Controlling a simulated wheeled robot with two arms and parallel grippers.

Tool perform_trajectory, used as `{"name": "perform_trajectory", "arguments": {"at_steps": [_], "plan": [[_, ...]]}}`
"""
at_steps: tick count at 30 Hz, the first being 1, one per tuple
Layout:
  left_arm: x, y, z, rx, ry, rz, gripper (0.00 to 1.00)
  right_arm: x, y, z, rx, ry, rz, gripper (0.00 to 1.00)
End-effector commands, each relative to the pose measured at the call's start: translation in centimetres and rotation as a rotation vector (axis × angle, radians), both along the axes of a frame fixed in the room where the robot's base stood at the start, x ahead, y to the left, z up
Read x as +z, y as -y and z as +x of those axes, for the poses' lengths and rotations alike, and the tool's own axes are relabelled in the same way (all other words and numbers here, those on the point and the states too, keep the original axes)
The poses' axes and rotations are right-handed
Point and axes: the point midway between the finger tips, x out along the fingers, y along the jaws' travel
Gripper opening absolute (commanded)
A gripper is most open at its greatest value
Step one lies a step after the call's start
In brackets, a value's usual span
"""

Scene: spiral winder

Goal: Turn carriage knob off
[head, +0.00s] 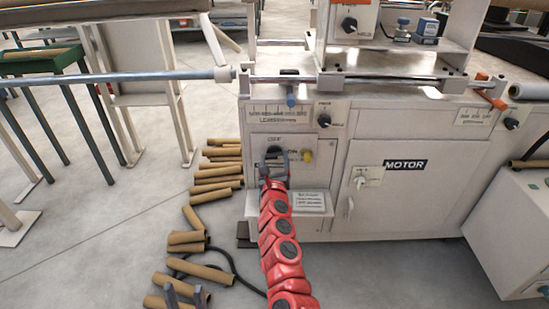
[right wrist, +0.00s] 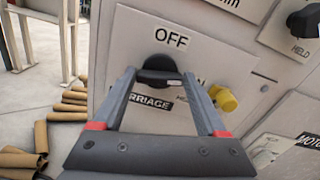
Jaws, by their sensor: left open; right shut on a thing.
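The carriage knob (right wrist: 158,72) is black and sits on a white panel of the machine, with an OFF label (right wrist: 172,39) above it and a partly hidden CARRIAGE label below. In the right wrist view its grip bar looks roughly level, with a small white mark toward its right end. My right gripper (head: 276,158) is shut on the knob, a finger on each side; the right wrist view shows the fingers (right wrist: 160,82) reaching it. In the head view the gripper partly covers the knob. My left gripper (head: 184,290) is open and empty at the bottom left, only its fingertips showing.
A yellow knob (right wrist: 223,99) sits close to the right of the right gripper's finger. Another black knob (head: 324,120) is higher on the machine. The MOTOR door (head: 392,205) is to the right. Cardboard tubes (head: 215,187) lie on the floor at the left.

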Motion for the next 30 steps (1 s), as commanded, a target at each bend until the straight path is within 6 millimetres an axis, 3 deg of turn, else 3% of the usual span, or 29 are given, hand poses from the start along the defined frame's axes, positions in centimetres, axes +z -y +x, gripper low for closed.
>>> {"name": "perform_trajectory", "arguments": {"at_steps": [30], "plan": [[6.4, 0.0, 0.1, -0.001, -0.005, -0.005, 0.50, 0.1, -0.4, 0.0, 0.001, 0.000, -0.963, 0.19]]}}
